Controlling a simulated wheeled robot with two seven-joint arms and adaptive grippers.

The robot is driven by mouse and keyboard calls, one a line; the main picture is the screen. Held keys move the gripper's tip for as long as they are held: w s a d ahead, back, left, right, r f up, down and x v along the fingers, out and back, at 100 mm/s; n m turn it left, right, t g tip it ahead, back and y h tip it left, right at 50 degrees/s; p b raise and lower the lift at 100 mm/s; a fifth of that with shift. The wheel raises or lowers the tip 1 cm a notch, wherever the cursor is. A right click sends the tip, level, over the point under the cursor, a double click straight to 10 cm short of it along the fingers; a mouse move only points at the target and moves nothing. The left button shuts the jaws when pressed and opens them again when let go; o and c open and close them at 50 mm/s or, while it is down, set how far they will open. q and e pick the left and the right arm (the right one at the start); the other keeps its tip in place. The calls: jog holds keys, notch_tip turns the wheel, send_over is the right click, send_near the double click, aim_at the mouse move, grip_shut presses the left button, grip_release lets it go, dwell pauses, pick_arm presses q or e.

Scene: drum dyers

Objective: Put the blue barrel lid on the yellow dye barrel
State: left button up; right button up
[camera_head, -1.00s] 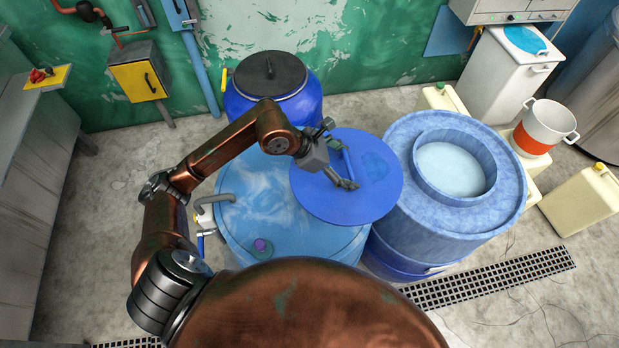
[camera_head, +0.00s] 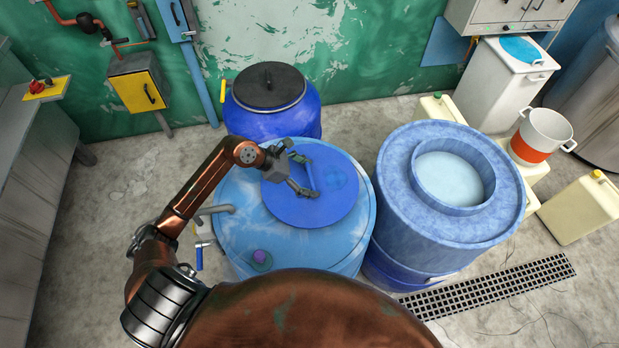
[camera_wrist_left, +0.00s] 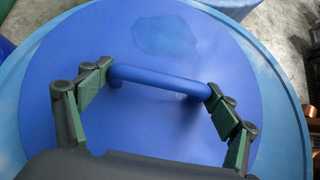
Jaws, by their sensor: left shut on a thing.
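The blue barrel lid (camera_head: 322,207) is a flat round disc with a bar handle and a darker patch. It lies flat over the top of the light blue barrel (camera_head: 250,215) in the middle; whether it touches that top I cannot tell. My left gripper (camera_head: 305,174) is shut on the lid's handle. In the left wrist view its fingers press the two ends of the handle (camera_wrist_left: 160,80), and a light blue rim shows around the lid. No barrel in view looks yellow outside. My right gripper is not in view.
A blue barrel with a dark lid (camera_head: 269,85) stands behind. A mottled blue barrel with an open, pale-filled neck (camera_head: 455,178) stands close on the right. A purple cap (camera_head: 261,258) sits near the middle barrel's front edge. A hooked pipe (camera_head: 215,210) is at its left.

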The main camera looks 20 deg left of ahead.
pick_arm(q)
jog(key=shift+f, duration=0.25)
jog(key=shift+f, duration=0.15)
jog(key=o, duration=1.5)
jog(key=shift+c, duration=0.2)
jog(key=v, duration=1.2)
